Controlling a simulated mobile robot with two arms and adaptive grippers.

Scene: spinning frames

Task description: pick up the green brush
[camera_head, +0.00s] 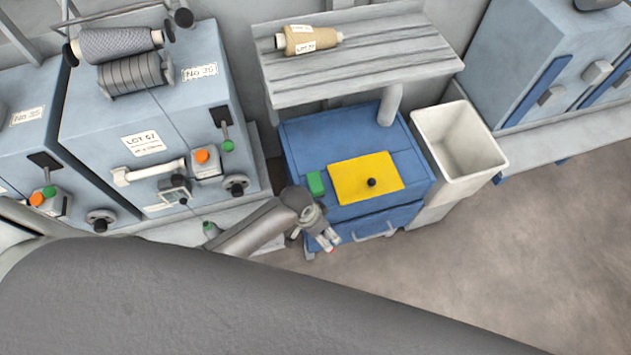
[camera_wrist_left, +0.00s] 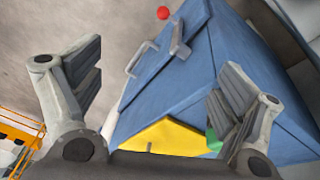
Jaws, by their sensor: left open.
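The green brush (camera_head: 316,184) is a small green block on top of the blue cabinet, just left of the yellow sheet (camera_head: 350,188). In the left wrist view a bit of green (camera_wrist_left: 213,140) shows beside the yellow sheet (camera_wrist_left: 165,138), partly hidden behind a finger. My left gripper (camera_head: 328,241) is in front of the cabinet, below the brush in the head view and apart from it. In the left wrist view its fingers (camera_wrist_left: 160,90) are wide apart with nothing between them. My right gripper is not in view.
The blue cabinet (camera_head: 300,140) has a drawer with a handle (camera_head: 375,232). A dark knob (camera_head: 371,182) stands on the yellow sheet. A grey slatted shelf (camera_head: 360,55) with a yarn cone (camera_head: 308,40) overhangs the back. A white bin (camera_head: 458,140) stands to the right.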

